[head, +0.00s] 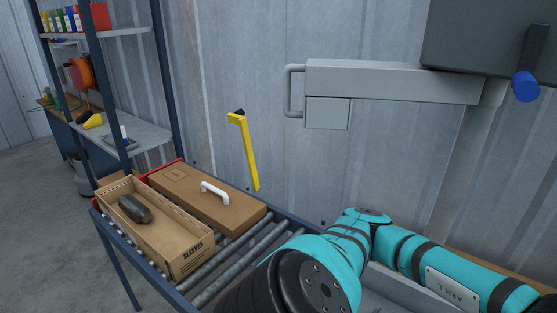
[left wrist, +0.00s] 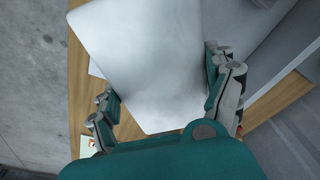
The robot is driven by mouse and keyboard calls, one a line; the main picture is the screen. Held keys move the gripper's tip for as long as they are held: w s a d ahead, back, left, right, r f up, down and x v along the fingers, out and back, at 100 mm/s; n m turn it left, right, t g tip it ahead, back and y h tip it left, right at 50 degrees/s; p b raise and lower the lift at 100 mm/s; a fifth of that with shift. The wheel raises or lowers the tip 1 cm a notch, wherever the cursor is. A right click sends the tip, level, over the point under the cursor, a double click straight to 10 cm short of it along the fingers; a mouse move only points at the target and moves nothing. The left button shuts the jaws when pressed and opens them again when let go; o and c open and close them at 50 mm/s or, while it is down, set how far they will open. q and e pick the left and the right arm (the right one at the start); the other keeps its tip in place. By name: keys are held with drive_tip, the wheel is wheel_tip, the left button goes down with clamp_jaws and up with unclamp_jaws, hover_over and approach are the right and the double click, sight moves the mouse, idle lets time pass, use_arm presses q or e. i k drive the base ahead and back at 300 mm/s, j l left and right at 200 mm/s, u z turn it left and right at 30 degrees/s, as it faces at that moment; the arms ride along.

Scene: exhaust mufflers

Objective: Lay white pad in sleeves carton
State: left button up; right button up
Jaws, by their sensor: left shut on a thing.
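The sleeves carton (head: 190,254) is an open cardboard box marked SLEEVES, on the roller conveyor at lower left of the head view. A dark rounded sleeve (head: 134,208) lies in its far part; the near part of its floor is bare. In the left wrist view my left gripper (left wrist: 162,85) is shut on the white pad (left wrist: 145,45), a flat sheet with rounded corners that fills the space between its fingers. The pad is over a wooden surface, away from the carton. The pad and both grippers are outside the head view.
A closed brown box with a white handle (head: 214,190) stands right beside the carton. Bare conveyor rollers (head: 235,257) lie to its right. A yellow bar (head: 243,152) is behind, near the wall. A shelf rack (head: 120,135) stands at back left. A wooden bench (left wrist: 80,95) shows under the pad.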

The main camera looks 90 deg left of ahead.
sight(175, 248)
drive_tip(key=k+j+u, duration=0.2)
drive_tip(key=u, duration=0.2)
drive_tip(key=k+j+u, duration=0.2)
drive_tip(key=u, duration=0.2)
drive_tip(key=k+j+u, duration=0.1)
drive_tip(key=j+u, duration=0.65)
drive_tip(key=k+j, duration=0.1)
drive_tip(key=j, duration=0.55)
drive_tip(key=k+j+u, duration=0.15)
drive_tip(key=j, duration=0.45)
